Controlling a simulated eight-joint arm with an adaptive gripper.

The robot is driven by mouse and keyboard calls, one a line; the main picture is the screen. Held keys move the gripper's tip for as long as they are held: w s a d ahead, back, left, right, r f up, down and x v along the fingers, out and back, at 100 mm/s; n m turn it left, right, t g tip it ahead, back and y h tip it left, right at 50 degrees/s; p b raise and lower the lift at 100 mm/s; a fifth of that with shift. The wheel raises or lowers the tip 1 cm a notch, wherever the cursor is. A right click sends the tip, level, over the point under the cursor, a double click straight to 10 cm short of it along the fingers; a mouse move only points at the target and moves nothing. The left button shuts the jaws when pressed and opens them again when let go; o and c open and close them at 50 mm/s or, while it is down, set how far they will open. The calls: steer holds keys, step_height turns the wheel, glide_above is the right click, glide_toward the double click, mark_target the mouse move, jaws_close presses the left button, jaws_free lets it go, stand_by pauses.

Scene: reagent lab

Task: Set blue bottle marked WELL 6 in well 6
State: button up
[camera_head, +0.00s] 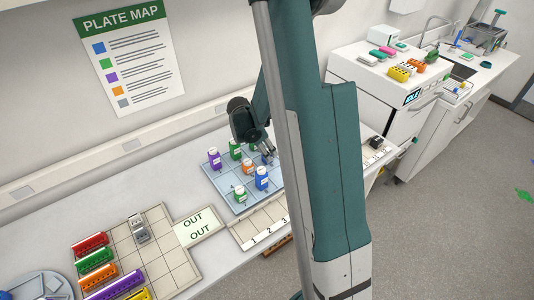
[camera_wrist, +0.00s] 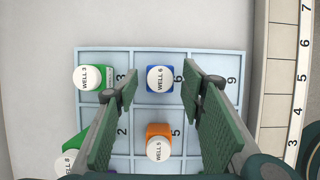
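The blue bottle marked WELL 6 (camera_wrist: 160,79) stands upright on the cell numbered 6 of the pale blue plate (camera_wrist: 229,59), in the top middle of the wrist view. In the head view it appears as a blue shape (camera_head: 267,160) under my gripper (camera_head: 268,150), partly hidden. In the wrist view my gripper (camera_wrist: 160,88) is open, with one finger on each side of the bottle and a visible gap on both sides. Its height over the bottle is hard to tell.
Green WELL 3 (camera_wrist: 89,78) stands left of the blue bottle and orange WELL 5 (camera_wrist: 158,144) stands below it. Cell 9 looks empty. A numbered strip (camera_wrist: 299,90) lies to the right.

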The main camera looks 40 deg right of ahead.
steer(key=v, duration=0.9)
steer(key=shift+r, duration=0.25)
steer(key=shift+a+r, duration=0.1)
steer(key=shift+a, duration=0.05)
stand_by(0.4)
steer(key=s+a+r+m+t+y, duration=0.1)
steer(key=s+a+r+m+t, duration=0.1)
steer(key=s+a+r+m, duration=0.35)
steer(key=s+a+r+m+t+y, duration=0.1)
steer(key=s+a+r+m+t, duration=0.2)
steer(key=a+r, duration=0.5)
steer(key=s+a+r+m+t+y, duration=0.1)
steer(key=s+a+r+m, duration=0.2)
steer(key=s, duration=0.5)
steer(key=s+a+r+m+t+y, duration=0.1)
steer(key=s+a+r+m, duration=0.2)
steer(key=s+a+m, duration=0.3)
steer(key=shift+s+a+y, duration=0.3)
steer(key=shift+s+a, duration=0.55)
steer(key=shift+a, duration=0.3)
